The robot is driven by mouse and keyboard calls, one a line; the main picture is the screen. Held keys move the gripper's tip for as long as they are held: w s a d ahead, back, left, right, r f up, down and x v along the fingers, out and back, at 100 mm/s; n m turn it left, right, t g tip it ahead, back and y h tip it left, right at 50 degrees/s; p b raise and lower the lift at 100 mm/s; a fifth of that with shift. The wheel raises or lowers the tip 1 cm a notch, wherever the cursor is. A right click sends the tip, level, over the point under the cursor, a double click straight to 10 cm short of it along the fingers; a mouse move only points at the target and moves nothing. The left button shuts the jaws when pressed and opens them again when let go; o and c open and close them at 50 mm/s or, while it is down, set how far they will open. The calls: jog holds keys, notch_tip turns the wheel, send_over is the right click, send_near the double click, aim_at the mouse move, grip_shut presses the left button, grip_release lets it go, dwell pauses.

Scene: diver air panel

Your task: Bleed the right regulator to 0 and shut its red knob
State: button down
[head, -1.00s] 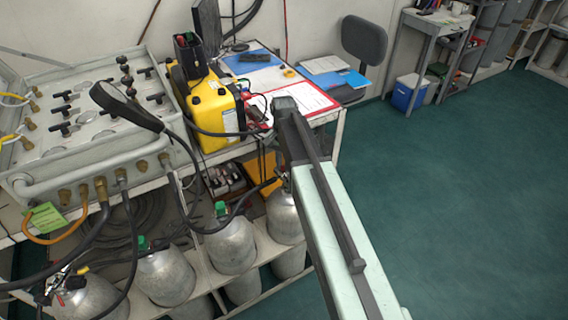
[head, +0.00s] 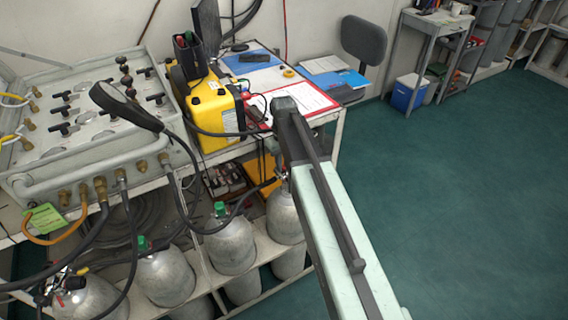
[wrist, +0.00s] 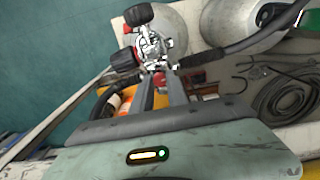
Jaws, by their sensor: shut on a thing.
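The right regulator (wrist: 152,45) shows at the top of the wrist view as a metal body with black round ends, mounted by a grey cylinder. My gripper (wrist: 161,80) reaches up to it with both fingers close together. A small red part, apparently the red knob (wrist: 164,79), shows between the fingers, and they are shut on it. In the head view my arm hides most of this regulator, above the right cylinder (head: 285,215). The left regulator (head: 68,278), with red on it, is at the lower left. No gauge reading is legible.
The air panel (head: 90,110) with hoses stands at the left. A yellow case (head: 212,110) and a red-edged clipboard (head: 300,95) lie on the bench. Several grey cylinders stand on the shelf below. Dark hoses pass close to my gripper. The green floor at right is clear.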

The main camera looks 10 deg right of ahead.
jog(key=shift+n, duration=1.6)
jog(key=c, duration=1.6)
grip_release()
notch_tip(320, 180, up, 8)
jog(key=p, duration=0.8)
jog(key=shift+f, duration=0.1)
